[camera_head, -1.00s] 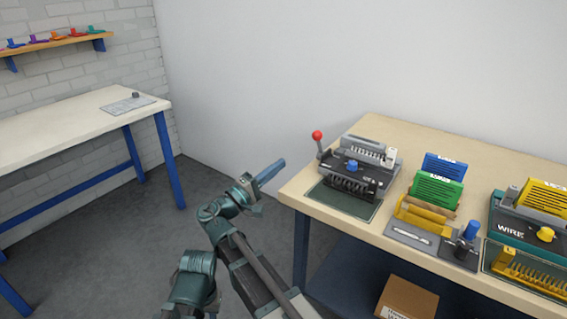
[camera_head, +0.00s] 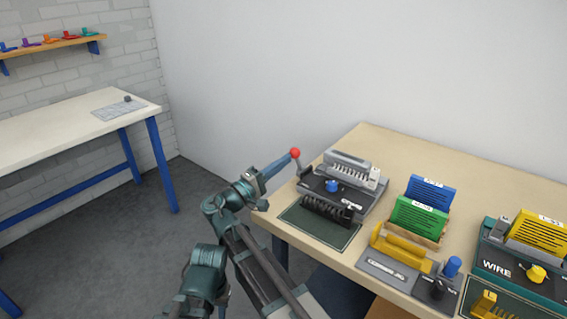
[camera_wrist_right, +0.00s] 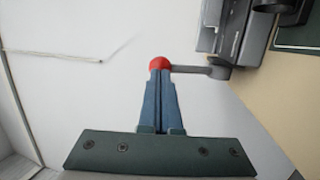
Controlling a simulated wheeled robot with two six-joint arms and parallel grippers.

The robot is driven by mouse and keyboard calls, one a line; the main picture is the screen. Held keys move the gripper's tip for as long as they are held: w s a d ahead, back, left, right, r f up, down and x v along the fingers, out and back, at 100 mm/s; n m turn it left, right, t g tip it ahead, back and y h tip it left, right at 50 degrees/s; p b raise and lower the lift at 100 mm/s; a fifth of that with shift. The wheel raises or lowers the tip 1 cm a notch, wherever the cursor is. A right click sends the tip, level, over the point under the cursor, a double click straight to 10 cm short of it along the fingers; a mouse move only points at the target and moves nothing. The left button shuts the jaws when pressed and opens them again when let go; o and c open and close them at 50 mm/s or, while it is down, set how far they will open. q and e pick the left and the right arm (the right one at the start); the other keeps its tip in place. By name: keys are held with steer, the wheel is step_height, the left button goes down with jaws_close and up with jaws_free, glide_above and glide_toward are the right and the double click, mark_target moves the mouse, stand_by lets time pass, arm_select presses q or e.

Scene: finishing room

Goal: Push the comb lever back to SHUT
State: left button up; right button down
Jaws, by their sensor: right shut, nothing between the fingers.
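The comb lever has a red ball knob (camera_head: 295,153) on a grey arm at the left side of the comb binding machine (camera_head: 341,184), which stands at the table's left end. The lever stands roughly upright. My right gripper (camera_head: 287,159) is shut and empty, its blue fingertips at the knob. In the right wrist view the fingertips (camera_wrist_right: 160,74) meet the red knob (camera_wrist_right: 159,63); I cannot tell whether they press on it. The lever arm (camera_wrist_right: 195,70) runs right from the knob to the machine. My left gripper is not in view.
The tan table (camera_head: 385,150) also carries a rack of blue and green sheets (camera_head: 420,214), a yellow and grey device (camera_head: 405,250), and the teal WIRE machine (camera_head: 505,267). A white workbench (camera_head: 60,130) stands at the left, with open floor between.

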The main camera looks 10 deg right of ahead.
steer(key=d+r+y+p, duration=0.1)
steer(key=p, duration=0.2)
steer(key=w+r+g+y+p, duration=0.1)
steer(key=p, duration=0.3)
steer(key=w+d+r+y+p, duration=0.1)
steer(key=p, duration=0.2)
steer(key=shift+d+r+n+g+p, duration=0.3)
steer(key=shift+r+n+p, duration=0.05)
steer(key=shift+n, duration=0.05)
steer(key=w+d+g+y+p, duration=0.1)
steer(key=p, duration=0.2)
steer(key=w+d+g+y+p, duration=0.1)
steer(key=d+y+p, duration=0.1)
steer(key=p, duration=0.1)
steer(key=w+d+y+p, duration=0.1)
steer(key=p, duration=0.2)
steer(key=shift+w+d+n+g+y+p, duration=0.35)
steer(key=shift+w+d+n+g+y, duration=0.05)
steer(key=shift+w+d+r, duration=0.1)
steer(key=shift+d, duration=0.1)
